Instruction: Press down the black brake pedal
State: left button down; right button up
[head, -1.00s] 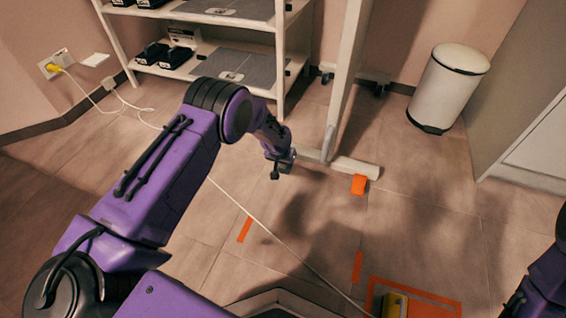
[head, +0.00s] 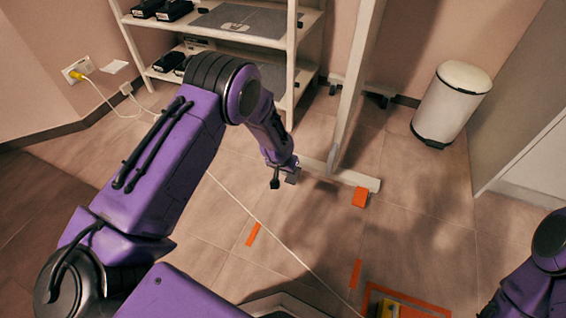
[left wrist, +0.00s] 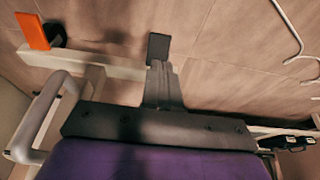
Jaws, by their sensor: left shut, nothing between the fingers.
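The black brake pedal (left wrist: 158,47) shows as a small dark square in the left wrist view, just beyond my fingertips. In the head view a small black piece (head: 275,184) beside my gripper looks like the same pedal. My left gripper (head: 290,174) is shut and empty, low by the left end of the stand's white foot bar (head: 355,180). In the left wrist view its grey fingers (left wrist: 160,72) point at the pedal; I cannot tell whether they touch. An orange pedal (head: 360,197) sits at the bar's right end. My right gripper is out of view.
A white shelf rack (head: 225,30) stands behind my left arm. A pedal bin (head: 452,105) stands at the back right. A pale cable (head: 255,216) crosses the floor.

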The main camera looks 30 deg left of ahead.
pick_arm(q)
jog(key=shift+s+r+p, duration=0.3)
jog(key=shift+s+r, duration=0.6)
jog(key=shift+r, duration=0.15)
jog(key=s+a+f+n+y+p, duration=0.1)
jog(key=s+a+n, duration=0.15)
jog(key=s, duration=1.45)
jog(key=s+a+f+n+y+p, duration=0.1)
jog(key=s+f+n+y, duration=0.15)
jog(key=s, duration=1.55)
notch_tip(320, 180, up, 32)
jog(key=w+p, duration=0.1)
jog(key=p, duration=3)
jog(key=shift+n+p, duration=0.4)
